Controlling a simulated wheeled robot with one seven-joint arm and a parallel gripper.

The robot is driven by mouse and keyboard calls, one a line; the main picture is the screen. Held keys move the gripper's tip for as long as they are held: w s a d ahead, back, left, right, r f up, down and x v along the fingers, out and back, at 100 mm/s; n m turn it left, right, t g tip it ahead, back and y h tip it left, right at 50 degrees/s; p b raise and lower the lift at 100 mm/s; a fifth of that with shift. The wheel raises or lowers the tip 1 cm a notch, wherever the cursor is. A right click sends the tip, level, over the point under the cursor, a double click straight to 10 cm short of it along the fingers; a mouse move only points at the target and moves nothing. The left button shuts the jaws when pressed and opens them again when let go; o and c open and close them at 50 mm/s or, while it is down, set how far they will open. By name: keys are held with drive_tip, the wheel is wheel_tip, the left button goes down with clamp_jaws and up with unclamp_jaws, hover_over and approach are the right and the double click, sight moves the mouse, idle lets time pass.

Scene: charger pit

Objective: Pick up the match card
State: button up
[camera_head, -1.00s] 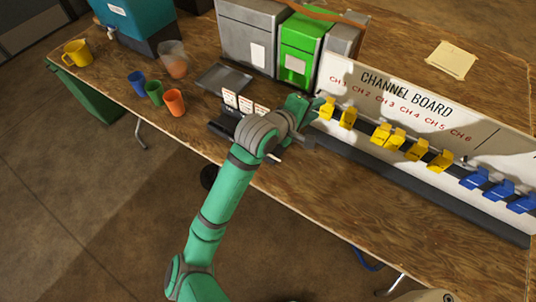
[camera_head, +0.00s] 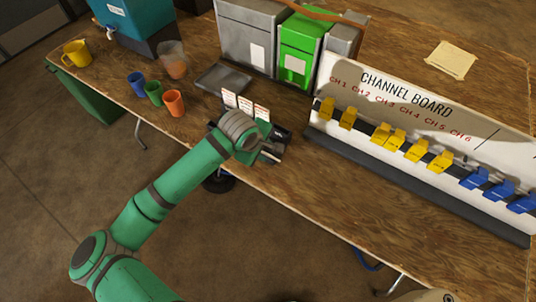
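Several small white cards with red print (camera_head: 245,103) stand upright in a row in a dark holder; which of them is the match card I cannot tell. The holder's lower part is hidden behind my arm. My gripper (camera_head: 271,148) is just in front and to the right of the cards, low over the table's front edge. My wrist hides part of it, so its fingers and anything between them are unclear.
The channel board (camera_head: 400,108) with yellow and blue clips stands to the right. A grey tray (camera_head: 223,78) lies behind the cards. Blue, green and orange cups (camera_head: 174,103) stand to the left. Grey and green bins (camera_head: 300,48) stand behind. The table front right is clear.

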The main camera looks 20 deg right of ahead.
drive_tip(key=shift+x, duration=3)
drive_tip(key=shift+a, duration=0.1)
clamp_jaws()
